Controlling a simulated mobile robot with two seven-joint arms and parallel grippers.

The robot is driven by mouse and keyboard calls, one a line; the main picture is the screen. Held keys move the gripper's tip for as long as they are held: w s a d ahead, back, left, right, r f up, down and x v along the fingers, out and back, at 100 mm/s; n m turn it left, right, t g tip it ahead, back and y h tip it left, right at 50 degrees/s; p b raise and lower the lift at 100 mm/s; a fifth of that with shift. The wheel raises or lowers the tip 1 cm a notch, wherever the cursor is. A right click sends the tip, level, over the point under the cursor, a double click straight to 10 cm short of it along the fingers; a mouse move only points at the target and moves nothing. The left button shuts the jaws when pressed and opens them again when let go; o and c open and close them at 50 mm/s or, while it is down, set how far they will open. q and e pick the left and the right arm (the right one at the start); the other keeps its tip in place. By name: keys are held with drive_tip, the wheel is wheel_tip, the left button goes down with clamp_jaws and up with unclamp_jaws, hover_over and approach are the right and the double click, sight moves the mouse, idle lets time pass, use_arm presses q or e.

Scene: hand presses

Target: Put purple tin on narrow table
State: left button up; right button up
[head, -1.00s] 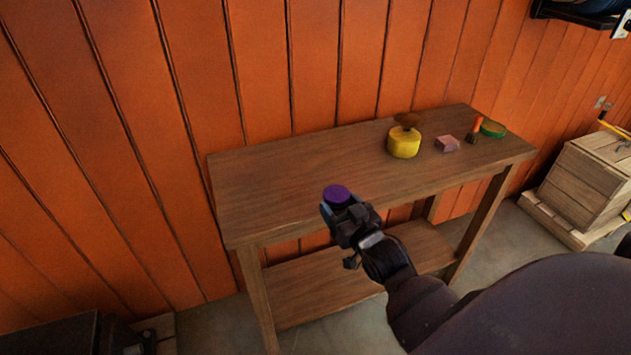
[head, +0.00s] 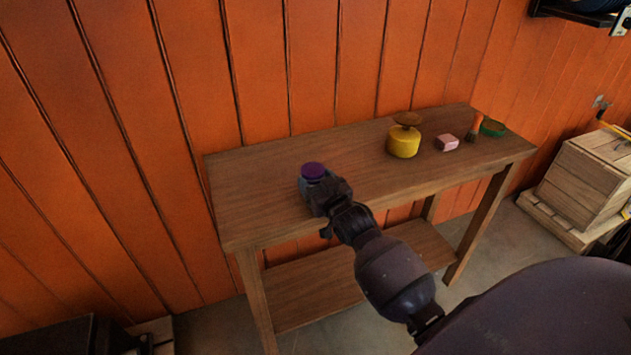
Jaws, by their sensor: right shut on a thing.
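The purple tin (head: 313,170) is a small round thing with a flat purple top. My right gripper (head: 313,187) is shut on it and hides most of its side. The narrow table (head: 250,210) is a brown wooden table with a lower shelf, against the orange wall. The tin shows over the left-middle part of the tabletop. I cannot tell whether its base touches the wood. My left gripper is not in view.
On the table's right half stand a yellow scale-like thing (head: 403,142), a pink block (head: 447,143), a brush (head: 474,127) and a green round thing (head: 492,128). The tabletop's left part is bare. A wooden crate (head: 588,180) stands at the right.

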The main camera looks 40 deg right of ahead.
drive_tip(key=o, duration=1)
drive_tip(key=shift+o, duration=0.2)
drive_tip(key=shift+r, duration=0.15)
drive_tip(key=s+a+p, duration=0.1)
drive_tip(key=s+a, duration=0.1)
drive_tip(key=s, duration=1)
drive_tip(key=s+a+f+n+g+y, duration=0.1)
drive_tip(key=s+a+f+g, duration=0.2)
drive_tip(key=s+f, duration=0.5)
drive_tip(key=s+a+f+n+g+y, duration=0.1)
drive_tip(key=s+a+f+g, duration=0.2)
drive_tip(key=s, duration=0.7)
wheel_tip(320, 180, down, 5)
drive_tip(key=shift+a+r+g, duration=0.1)
drive_tip(key=shift+a+g, duration=0.3)
drive_tip(key=shift+a, duration=0.8)
